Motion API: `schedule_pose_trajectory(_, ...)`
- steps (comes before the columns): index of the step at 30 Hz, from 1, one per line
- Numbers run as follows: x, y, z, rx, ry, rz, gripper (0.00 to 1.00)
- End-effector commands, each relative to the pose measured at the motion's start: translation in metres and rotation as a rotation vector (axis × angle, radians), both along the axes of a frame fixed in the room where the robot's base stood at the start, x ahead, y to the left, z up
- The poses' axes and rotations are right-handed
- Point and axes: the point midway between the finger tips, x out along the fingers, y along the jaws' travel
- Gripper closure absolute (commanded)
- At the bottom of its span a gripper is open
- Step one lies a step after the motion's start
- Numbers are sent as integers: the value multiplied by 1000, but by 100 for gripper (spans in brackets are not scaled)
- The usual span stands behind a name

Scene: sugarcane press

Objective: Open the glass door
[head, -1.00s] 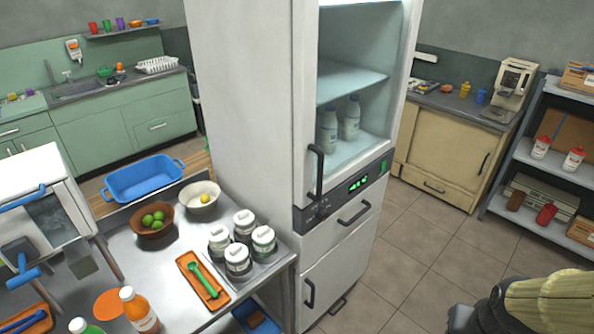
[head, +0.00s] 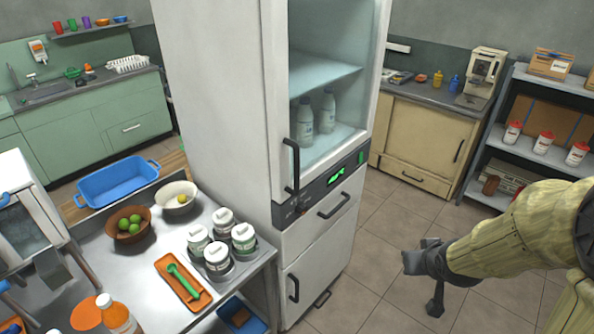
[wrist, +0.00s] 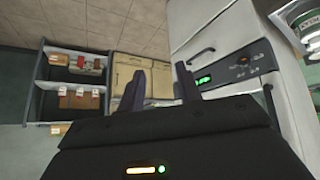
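The glass door (head: 327,80) is the upper front of a tall white cabinet, and it looks shut. Two white bottles (head: 316,113) show behind it. Its dark upright handle (head: 292,165) is at the door's left edge, above a black panel with a green display (head: 338,178). My gripper (head: 422,282) is in front of and to the right of the cabinet, well apart from the handle. In the wrist view my gripper (wrist: 160,84) has its two fingers spread with nothing between them.
A steel table (head: 140,272) with jars (head: 217,257), bowls and a tray stands left of the cabinet. A shelf (head: 545,155) with bottles and a beige cupboard (head: 418,140) are at right. Tiled floor in front is free.

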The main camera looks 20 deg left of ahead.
Motion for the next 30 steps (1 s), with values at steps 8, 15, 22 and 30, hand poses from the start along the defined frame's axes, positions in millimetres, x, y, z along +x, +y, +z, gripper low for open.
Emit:
schedule_pose_trajectory(8,72,96,9,189,-357,334,66)
schedule_pose_trajectory(15,80,176,35,481,-615,583,66)
schedule_pose_trajectory(22,72,202,52,631,-714,671,66)
schedule_pose_trajectory(30,72,202,53,632,-716,673,66)
